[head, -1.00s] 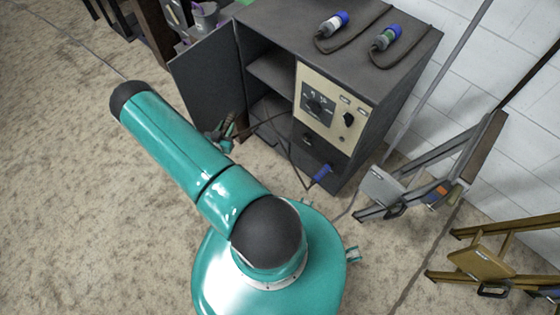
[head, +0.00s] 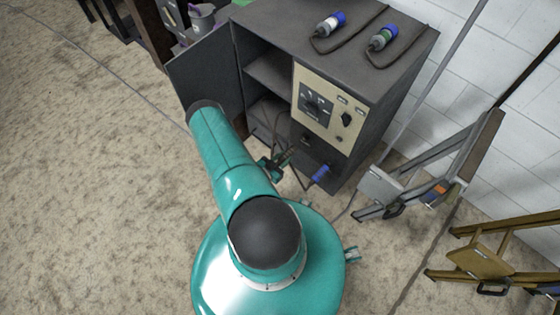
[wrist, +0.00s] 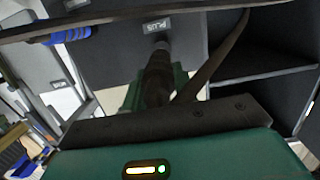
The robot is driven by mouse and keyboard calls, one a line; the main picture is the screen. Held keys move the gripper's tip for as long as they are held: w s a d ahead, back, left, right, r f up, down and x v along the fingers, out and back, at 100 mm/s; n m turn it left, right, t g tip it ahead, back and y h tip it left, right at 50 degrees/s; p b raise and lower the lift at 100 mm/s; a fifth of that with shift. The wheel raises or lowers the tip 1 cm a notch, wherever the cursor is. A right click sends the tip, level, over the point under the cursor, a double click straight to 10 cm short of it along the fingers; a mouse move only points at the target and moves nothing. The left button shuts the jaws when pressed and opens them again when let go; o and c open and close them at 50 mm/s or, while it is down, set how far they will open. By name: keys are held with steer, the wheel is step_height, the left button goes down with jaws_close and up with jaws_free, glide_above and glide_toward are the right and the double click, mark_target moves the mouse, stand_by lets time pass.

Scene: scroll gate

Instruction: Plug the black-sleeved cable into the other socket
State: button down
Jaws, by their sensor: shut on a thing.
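My gripper (head: 280,163) is at the front of the dark cabinet (head: 375,120), below its cream dial panel. In the wrist view the green fingers of my gripper (wrist: 155,90) are shut on the black-sleeved cable (wrist: 156,72). The cable end points at the cabinet face, just below a label reading PLUS (wrist: 157,26). I cannot tell whether it touches the face, and the socket opening is not clear. A blue plug (head: 320,173) sits low on the cabinet front, right of my gripper; it also shows at the upper left of the wrist view (wrist: 68,36).
The cream panel (head: 322,105) has a dial and a knob. The cabinet door (head: 207,83) stands open on the left. Two plugs with cords, one white and blue (head: 330,24), lie on top. A folded grey ladder (head: 440,170) leans at the right.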

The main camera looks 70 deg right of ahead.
mark_target(295, 147)
steer(key=shift+r+x, duration=0.2)
steer(key=shift+x, duration=1.05)
steer(key=shift+r+x, duration=0.15)
steer(key=shift+x, duration=1.05)
steer(key=shift+s+d, duration=0.15)
steer(key=shift+d, duration=0.25)
stand_by(1.2)
steer(key=c, duration=0.9)
jaws_free()
steer(key=shift+c, duration=0.2)
steer(key=o, duration=0.6)
steer(key=shift+c, duration=0.2)
